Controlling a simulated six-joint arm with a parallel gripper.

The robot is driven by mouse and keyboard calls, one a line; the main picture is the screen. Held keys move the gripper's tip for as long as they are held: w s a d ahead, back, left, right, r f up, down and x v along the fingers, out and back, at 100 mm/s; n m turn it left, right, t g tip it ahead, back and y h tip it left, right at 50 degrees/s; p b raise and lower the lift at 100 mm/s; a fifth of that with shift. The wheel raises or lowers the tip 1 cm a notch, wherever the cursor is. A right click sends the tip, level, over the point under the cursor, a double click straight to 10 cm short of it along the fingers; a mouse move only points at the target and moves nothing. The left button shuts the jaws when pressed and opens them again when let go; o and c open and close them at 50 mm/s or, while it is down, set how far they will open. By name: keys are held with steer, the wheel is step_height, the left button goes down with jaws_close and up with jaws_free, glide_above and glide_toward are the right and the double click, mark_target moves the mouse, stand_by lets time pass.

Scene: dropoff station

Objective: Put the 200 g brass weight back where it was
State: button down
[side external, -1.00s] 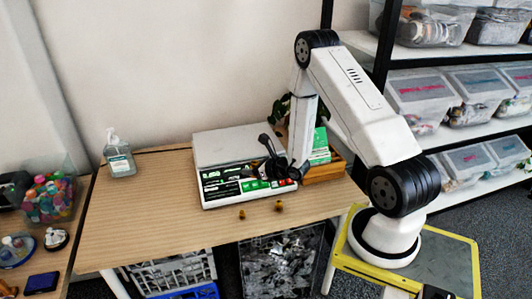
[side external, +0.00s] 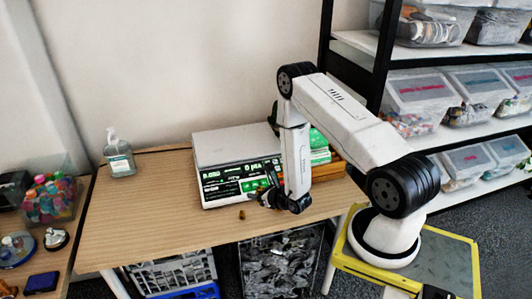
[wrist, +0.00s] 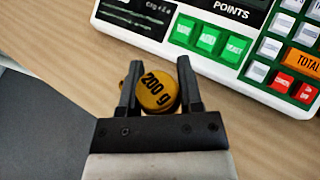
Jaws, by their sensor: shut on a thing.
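The 200 g brass weight (wrist: 156,92) is round, with its dark "200 g" marking facing the wrist camera. My gripper (wrist: 158,82) is shut on it, with one finger on each side. In the side view my gripper (side external: 268,198) is low in front of the scale's right half. The held weight is mostly hidden there, and I cannot tell whether it touches the table. Another small brass weight (side external: 242,214) stands on the table to the left of my gripper. A sliver of brass shows beside the left finger in the wrist view; I cannot tell what it belongs to.
The white scale (side external: 222,147) with its green keypad (wrist: 208,38) is close behind my gripper. A wooden box (side external: 330,170) is behind my arm. A pump bottle (side external: 119,158) stands at the back left. The left part of the wooden table (side external: 150,215) is clear.

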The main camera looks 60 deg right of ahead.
mark_target(257, 212)
steer(key=shift+f, duration=1.4)
steer(key=shift+f, duration=0.1)
steer(key=shift+f, duration=1.7)
steer(key=shift+f, duration=0.1)
steer(key=shift+c, duration=1.3)
jaws_free()
steer(key=v, duration=1.2)
